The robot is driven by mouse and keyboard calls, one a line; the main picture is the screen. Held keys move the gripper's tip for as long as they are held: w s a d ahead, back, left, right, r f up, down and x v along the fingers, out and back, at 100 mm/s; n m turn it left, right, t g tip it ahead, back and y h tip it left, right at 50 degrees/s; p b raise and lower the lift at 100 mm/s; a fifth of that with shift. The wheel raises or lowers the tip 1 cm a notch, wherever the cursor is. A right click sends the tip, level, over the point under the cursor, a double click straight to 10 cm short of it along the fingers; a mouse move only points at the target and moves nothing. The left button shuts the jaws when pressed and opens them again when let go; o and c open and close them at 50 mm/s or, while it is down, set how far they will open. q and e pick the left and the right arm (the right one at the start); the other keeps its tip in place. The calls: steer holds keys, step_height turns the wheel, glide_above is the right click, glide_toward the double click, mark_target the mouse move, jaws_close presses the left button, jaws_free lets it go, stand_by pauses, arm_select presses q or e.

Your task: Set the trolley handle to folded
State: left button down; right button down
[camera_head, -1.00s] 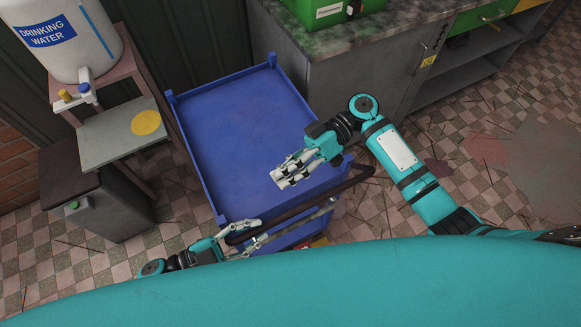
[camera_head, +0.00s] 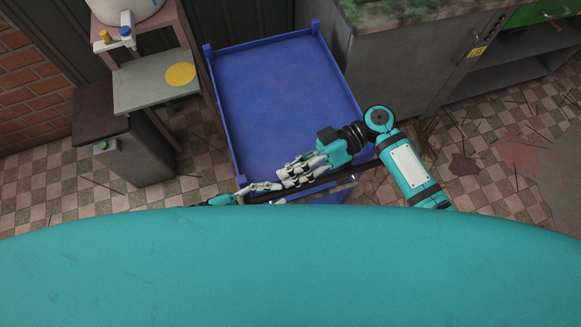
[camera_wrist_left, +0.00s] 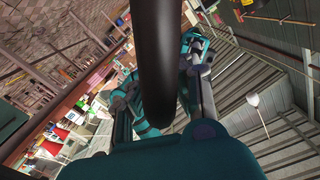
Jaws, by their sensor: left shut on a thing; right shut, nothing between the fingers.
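The blue trolley (camera_head: 285,95) stands ahead with its flat, rimmed deck empty. Its dark bar handle (camera_head: 355,174) runs across the near end of the deck, partly hidden behind my right gripper and my own teal body. My left gripper (camera_head: 270,189) is shut on the handle near its left end. In the left wrist view the handle (camera_wrist_left: 156,65) passes as a thick black bar between the fingers. My right gripper (camera_head: 290,176) is shut and empty, over the near end of the deck close to the left fingers. Whether it touches the handle is unclear.
A stand with a grey shelf (camera_head: 150,85) and a water container (camera_head: 125,10) is left of the trolley, beside a dark bin (camera_head: 125,150). A grey workbench (camera_head: 400,65) stands to the right. Tiled floor (camera_head: 500,150) at right is open, with stains and thin debris.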

arm_select(q)
steer(key=shift+w+a, duration=0.15)
steer(key=shift+w, duration=0.15)
arm_select(e)
steer(key=shift+s+d+f, duration=0.15)
steer(key=shift+s+f, duration=0.45)
arm_select(q)
steer(key=c, duration=1.2)
jaws_free()
steer(key=shift+c, duration=0.2)
steer(key=shift+r, duration=0.1)
